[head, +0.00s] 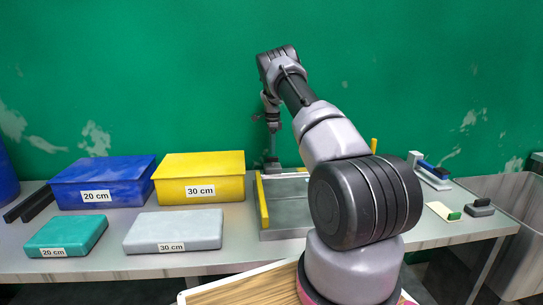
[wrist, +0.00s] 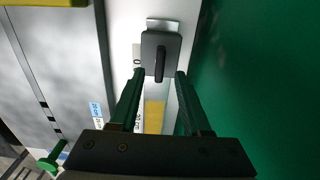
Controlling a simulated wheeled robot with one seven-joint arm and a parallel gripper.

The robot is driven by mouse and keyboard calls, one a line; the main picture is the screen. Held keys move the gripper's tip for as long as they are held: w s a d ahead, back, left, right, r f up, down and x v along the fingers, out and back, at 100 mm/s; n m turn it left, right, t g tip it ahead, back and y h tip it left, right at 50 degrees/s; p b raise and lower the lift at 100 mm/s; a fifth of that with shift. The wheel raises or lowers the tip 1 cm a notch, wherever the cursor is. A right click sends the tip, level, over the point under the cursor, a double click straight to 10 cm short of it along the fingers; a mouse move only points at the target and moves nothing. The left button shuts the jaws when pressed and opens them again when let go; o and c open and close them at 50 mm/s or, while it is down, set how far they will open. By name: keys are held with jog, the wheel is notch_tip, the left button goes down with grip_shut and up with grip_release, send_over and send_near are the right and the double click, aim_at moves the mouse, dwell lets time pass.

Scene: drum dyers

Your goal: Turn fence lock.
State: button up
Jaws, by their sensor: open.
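The fence lock (wrist: 160,55) shows in the wrist view as a dark square block with a black lever (wrist: 159,66) pointing toward the bottom of the picture. My gripper (wrist: 160,73) is open, its two fingers apart on the left and right of the lever. The lever's lower end appears between the fingertips; I cannot tell whether either finger touches it. In the head view my gripper (head: 272,157) points down at the back of a grey station with a yellow bar (head: 263,203) on its left side. The lock is too small to make out there.
Blue (head: 104,183) and yellow (head: 200,179) boxes stand left of the station, with teal (head: 67,237) and grey (head: 174,231) boxes in front. The green wall (head: 170,70) is close behind my gripper. Small items lie at the table's right end.

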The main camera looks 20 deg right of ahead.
aim_at(273, 161)
jog(key=shift+d+f, duration=0.1)
jog(key=shift+f, duration=1.8)
grip_shut()
